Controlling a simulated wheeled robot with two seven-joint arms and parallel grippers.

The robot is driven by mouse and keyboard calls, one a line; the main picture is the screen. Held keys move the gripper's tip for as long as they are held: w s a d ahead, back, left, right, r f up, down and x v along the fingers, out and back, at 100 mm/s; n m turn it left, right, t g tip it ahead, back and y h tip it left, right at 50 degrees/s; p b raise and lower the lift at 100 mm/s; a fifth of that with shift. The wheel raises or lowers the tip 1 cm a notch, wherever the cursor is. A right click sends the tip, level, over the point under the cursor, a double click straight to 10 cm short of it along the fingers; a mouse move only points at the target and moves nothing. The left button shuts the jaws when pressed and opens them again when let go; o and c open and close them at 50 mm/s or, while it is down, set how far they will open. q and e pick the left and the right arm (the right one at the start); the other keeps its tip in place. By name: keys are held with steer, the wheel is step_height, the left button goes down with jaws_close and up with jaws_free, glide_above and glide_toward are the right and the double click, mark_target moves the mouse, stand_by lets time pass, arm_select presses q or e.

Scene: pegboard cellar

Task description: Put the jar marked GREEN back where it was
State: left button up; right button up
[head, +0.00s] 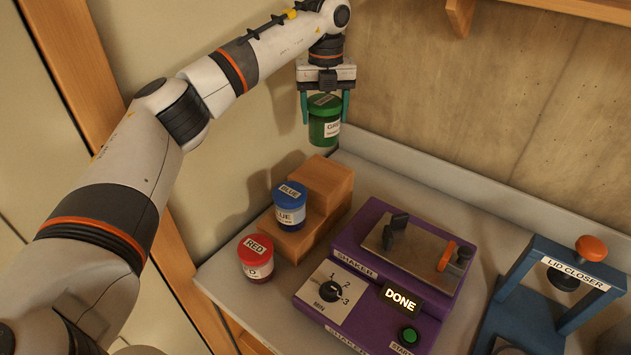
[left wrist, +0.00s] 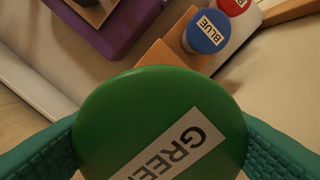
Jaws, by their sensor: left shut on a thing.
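The green jar (head: 324,128), with a white label, hangs upright in my left gripper (head: 325,106). The gripper's teal fingers are shut on it from both sides. It is above and apart from the wooden stepped stand (head: 322,184). In the left wrist view the green lid (left wrist: 150,110) marked GREEN fills the space between the fingers. The stand's top step is bare. The blue jar (head: 289,208) is on its lower step. The red jar (head: 256,262) stands on the bench in front of the stand. My right gripper is not in view.
A purple shaker (head: 345,255) stands right of the stand, its display (head: 401,297) reading DONE and its clamp plate empty. A blue lid closer (head: 545,275) stands at the far right. A wall lies behind the grey bench (head: 225,277).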

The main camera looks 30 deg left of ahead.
mark_target(321, 130)
arm_select(q)
steer(key=shift+a+f, duration=0.1)
steer(key=shift+a, duration=0.25)
step_height(321, 130, down, 5)
steer(key=shift+r+p, duration=0.1)
steer(key=shift+p, duration=0.75)
step_height(321, 130, down, 4)
steer(key=shift+r+p, duration=0.15)
steer(key=shift+p, duration=0.4)
steer(key=shift+f, duration=0.55)
steer(key=o, duration=1.2)
steer(key=shift+c, duration=0.2)
steer(key=shift+o, duration=0.8)
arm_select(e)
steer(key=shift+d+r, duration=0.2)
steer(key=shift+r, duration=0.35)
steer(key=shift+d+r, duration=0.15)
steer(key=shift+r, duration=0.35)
